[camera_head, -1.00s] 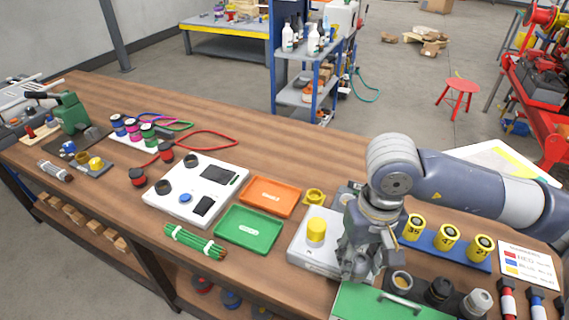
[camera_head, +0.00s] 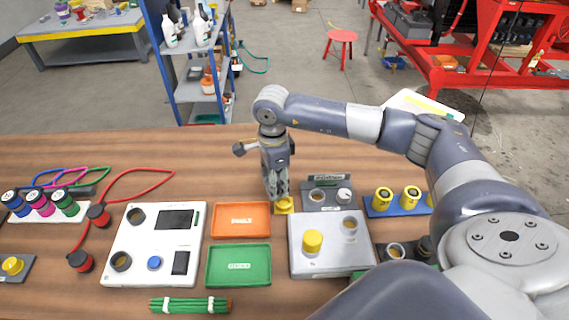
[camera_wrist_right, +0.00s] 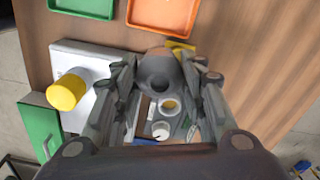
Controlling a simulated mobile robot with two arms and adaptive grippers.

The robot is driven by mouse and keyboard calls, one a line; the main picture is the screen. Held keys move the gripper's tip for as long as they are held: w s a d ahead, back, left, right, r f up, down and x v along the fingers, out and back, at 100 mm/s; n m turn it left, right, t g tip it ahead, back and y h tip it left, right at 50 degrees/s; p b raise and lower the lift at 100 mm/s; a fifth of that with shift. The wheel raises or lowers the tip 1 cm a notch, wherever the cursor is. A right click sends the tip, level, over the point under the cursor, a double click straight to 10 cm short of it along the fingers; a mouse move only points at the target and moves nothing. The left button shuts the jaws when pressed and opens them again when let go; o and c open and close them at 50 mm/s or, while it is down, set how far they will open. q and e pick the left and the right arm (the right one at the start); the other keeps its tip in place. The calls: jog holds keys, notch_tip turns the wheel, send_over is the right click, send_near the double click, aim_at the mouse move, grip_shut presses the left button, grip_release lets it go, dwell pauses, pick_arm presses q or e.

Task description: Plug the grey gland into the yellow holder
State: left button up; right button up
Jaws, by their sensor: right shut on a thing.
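My right gripper (camera_head: 276,196) is upright over the bench, its fingers pointing down. It is shut on the grey gland (camera_wrist_right: 157,74), which shows between the fingers in the right wrist view. In the head view the fingers mostly hide the gland. The yellow holder (camera_head: 284,206) stands on the wood just right of the fingertips. In the right wrist view the holder (camera_wrist_right: 181,45) shows only as a yellow edge behind the gland. I cannot tell whether the gland touches it. My left gripper is not in view.
An orange tray (camera_head: 240,219) and a green tray (camera_head: 238,266) lie left of the holder. A white box with a yellow cylinder (camera_head: 312,242) stands in front. A grey panel (camera_head: 329,205) and a blue rack (camera_head: 383,211) are to the right. Bare wood lies behind.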

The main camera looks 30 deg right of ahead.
jog(key=d+f+m, duration=0.1)
jog(key=f+m, duration=0.1)
jog(key=w+d+f+m+b, duration=0.1)
jog(key=d+f, duration=0.1)
jog(key=f, duration=0.1)
jog(key=w+d+f+m+b, duration=0.1)
jog(key=f+m, duration=0.1)
jog(key=shift+d+f+m, duration=0.15)
jog(key=shift+m, duration=0.15)
jog(key=shift+r, duration=0.2)
pick_arm(q)
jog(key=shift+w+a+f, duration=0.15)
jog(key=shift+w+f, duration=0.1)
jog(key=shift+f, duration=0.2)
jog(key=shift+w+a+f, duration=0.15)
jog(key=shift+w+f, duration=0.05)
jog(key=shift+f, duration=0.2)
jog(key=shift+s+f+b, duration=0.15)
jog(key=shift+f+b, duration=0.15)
jog(key=shift+b, duration=0.2)
pick_arm(e)
jog(key=shift+f, duration=0.15)
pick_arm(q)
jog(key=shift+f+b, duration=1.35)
pick_arm(e)
jog(key=shift+f, duration=1.6)
